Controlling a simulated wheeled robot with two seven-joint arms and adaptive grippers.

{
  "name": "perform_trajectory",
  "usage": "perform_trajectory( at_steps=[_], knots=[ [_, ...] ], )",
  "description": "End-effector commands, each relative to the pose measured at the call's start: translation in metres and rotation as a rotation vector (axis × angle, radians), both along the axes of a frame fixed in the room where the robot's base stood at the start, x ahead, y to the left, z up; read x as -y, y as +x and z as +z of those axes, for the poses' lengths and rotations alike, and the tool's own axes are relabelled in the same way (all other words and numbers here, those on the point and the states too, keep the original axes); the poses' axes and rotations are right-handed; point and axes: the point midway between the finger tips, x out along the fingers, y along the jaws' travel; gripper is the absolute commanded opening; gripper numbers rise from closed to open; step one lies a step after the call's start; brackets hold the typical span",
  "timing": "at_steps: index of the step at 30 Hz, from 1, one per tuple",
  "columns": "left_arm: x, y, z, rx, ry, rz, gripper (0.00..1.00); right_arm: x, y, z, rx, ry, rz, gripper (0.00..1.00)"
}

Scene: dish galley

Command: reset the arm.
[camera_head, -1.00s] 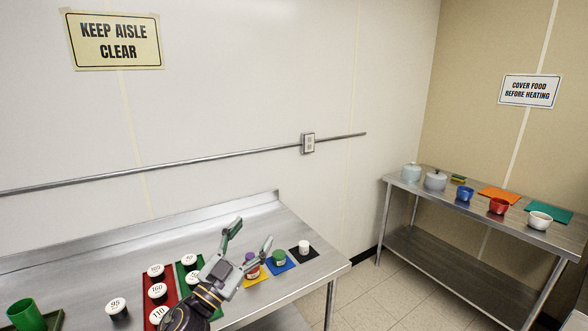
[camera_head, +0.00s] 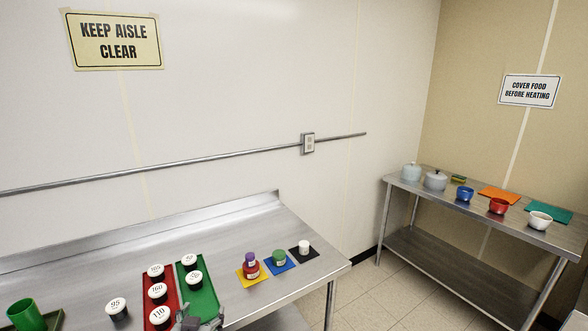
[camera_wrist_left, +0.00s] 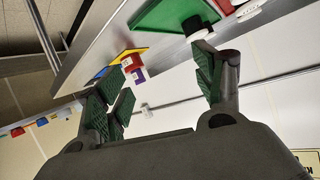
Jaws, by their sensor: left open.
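My left gripper (camera_head: 203,322) shows only in part at the bottom edge of the head view, low by the near end of the green tray (camera_head: 209,303). In the left wrist view the same gripper (camera_wrist_left: 158,88) is open, its two green-padded fingers wide apart with nothing between them. The rest of my left arm is out of the head view. My right gripper is not in view.
The steel table (camera_head: 240,215) holds a red tray (camera_head: 168,286) with numbered, white-lidded jars. Small jars stand on yellow (camera_head: 245,280), blue and black mats. A green cup (camera_head: 26,315) stands left. A second table (camera_head: 405,183) with pots and bowls stands right, across open floor.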

Motion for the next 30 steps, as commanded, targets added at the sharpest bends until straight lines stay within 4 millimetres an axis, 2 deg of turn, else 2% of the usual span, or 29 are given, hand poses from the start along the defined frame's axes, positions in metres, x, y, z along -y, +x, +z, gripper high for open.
perform_trajectory(
  at_steps=[1,6,12,21,30],
  knots=[
    [-0.002,-0.011,-0.013,-0.060,-0.005,0.007,0.69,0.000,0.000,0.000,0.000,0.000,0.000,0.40],
    [-0.004,-0.052,-0.052,-0.264,-0.014,0.011,0.69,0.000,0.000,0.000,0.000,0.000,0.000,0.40],
    [-0.001,-0.103,-0.087,-0.490,-0.030,-0.018,0.69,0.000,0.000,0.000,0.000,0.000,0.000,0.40],
    [0.006,-0.153,-0.109,-0.682,-0.049,-0.072,0.69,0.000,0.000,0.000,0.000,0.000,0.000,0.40],
    [0.012,-0.189,-0.120,-0.811,-0.068,-0.123,0.69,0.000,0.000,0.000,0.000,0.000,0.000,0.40]
  ],
)
